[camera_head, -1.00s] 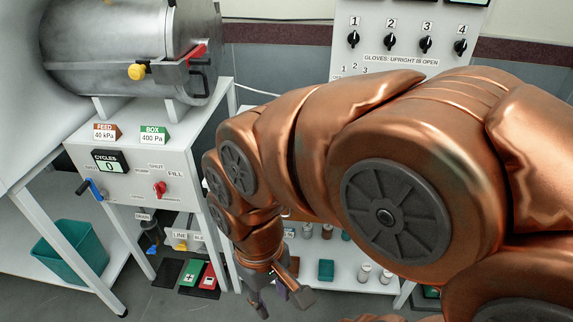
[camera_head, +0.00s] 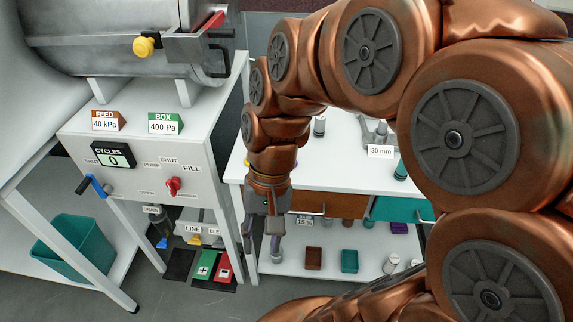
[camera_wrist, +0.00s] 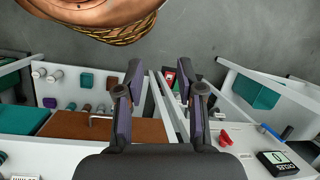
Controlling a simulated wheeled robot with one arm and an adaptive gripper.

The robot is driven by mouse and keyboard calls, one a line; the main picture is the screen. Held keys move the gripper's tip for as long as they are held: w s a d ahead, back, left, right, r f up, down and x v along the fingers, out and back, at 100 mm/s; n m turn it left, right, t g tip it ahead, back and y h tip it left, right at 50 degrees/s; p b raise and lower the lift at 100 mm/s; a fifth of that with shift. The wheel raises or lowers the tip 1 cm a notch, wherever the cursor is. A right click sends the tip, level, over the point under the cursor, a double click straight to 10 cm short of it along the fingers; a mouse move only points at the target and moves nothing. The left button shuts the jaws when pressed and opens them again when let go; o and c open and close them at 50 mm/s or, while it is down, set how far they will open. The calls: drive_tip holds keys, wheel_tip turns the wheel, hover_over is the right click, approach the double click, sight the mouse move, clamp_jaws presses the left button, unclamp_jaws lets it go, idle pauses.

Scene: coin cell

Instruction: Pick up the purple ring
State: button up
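No clear purple ring shows. A small purple object (camera_head: 399,228) sits on the lower shelf beneath the bench, towards the right. It also shows in the wrist view (camera_wrist: 49,102) at the left, and it looks blocky; I cannot tell whether it is a ring. My gripper (camera_head: 265,240) hangs pointing down in front of the bench's left end, well left of the purple object. In the wrist view my gripper (camera_wrist: 158,82) has its two fingers apart with nothing between them. It is open and empty.
The lower shelf (camera_head: 290,262) also holds a brown block (camera_head: 313,258), a teal block (camera_head: 349,261) and small jars. A brown drawer (camera_head: 305,201) and a teal drawer (camera_head: 393,209) are above. The white machine stand (camera_head: 130,170) is close on the left.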

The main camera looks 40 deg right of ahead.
drive_tip(key=w+d+f+m+t+y+b, duration=0.25)
drive_tip(key=w+d+m, duration=0.2)
drive_tip(key=w, duration=0.25)
drive_tip(key=w+d+f+m+t+y+b, duration=0.1)
drive_tip(key=w+d+f+m+y+b, duration=0.2)
drive_tip(key=w+m, duration=0.35)
drive_tip(key=w+d+f+m+t+b, duration=0.1)
drive_tip(key=w+d+m+t+b, duration=0.1)
drive_tip(key=d, duration=0.5)
drive_tip(key=w+d+f+m+t+y+b, duration=0.1)
drive_tip(key=d+m+t+b, duration=0.1)
drive_tip(key=d+m, duration=0.3)
drive_tip(key=w+d+f+m+t+b, duration=0.1)
drive_tip(key=w+d+m+t+b, duration=0.1)
drive_tip(key=d, duration=0.7)
drive_tip(key=shift+w+d+f+m+t+y, duration=0.15)
drive_tip(key=shift+m+t, duration=0.2)
drive_tip(key=shift+t, duration=0.1)
drive_tip(key=shift+w+d+f+m+t+y, duration=0.1)
drive_tip(key=shift+w+f+m+t, duration=0.05)
drive_tip(key=shift+m+t, duration=0.25)
drive_tip(key=shift+w+b+x, duration=0.2)
drive_tip(key=shift+b+x, duration=0.15)
drive_tip(key=shift+x, duration=3.5)
drive_tip(key=shift+d, duration=0.2)
clamp_jaws()
